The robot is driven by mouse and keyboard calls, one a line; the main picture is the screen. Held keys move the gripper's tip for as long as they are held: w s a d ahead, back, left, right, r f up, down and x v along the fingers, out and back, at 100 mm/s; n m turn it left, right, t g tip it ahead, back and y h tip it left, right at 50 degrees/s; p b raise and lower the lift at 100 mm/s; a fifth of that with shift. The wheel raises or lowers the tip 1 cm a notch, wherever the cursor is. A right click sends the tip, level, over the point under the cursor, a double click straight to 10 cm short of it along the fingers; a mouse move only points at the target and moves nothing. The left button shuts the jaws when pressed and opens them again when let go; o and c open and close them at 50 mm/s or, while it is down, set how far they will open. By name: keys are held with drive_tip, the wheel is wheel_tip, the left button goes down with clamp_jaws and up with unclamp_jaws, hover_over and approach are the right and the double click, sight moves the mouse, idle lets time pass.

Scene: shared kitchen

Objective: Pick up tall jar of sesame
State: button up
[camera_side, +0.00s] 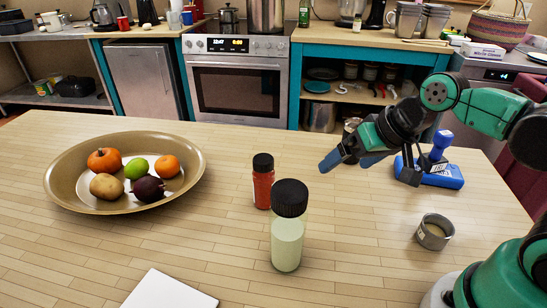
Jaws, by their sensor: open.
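A tall jar with a black lid and pale, cream-green contents (286,245) stands upright on the wooden table, near the middle front. It fits the sesame jar, but I see no readable label. My gripper (350,163) hangs above the table, to the right of the jar and farther back, pointing down and left. Its blue-tipped fingers are apart and hold nothing that I can see. It is clear of the jar.
A red-filled jar with a black lid (263,188) stands just behind the pale jar. A wide bowl of fruit and vegetables (60,186) is at left. A small round tin (434,234) and a blue object (440,178) are at right. White paper (165,292) lies at the front edge.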

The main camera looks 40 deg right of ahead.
sight(305, 190)
drive_tip(key=a+m+g+y, duration=0.1)
drive_tip(key=a+m+y, duration=0.1)
drive_tip(key=m+y, duration=0.2)
drive_tip(key=a+m+g+y, duration=0.1)
drive_tip(key=a+m+y, duration=0.2)
drive_tip(key=m, duration=0.4)
drive_tip(key=s+a+r+m+g+y, duration=0.1)
drive_tip(key=a+m+g+y, duration=0.1)
drive_tip(key=m+y, duration=0.3)
drive_tip(key=shift+s+a+m, duration=0.1)
drive_tip(key=shift+a+m, duration=0.4)
drive_tip(key=shift+a, duration=0.05)
drive_tip(key=shift+x, duration=2.45)
clamp_jaws()
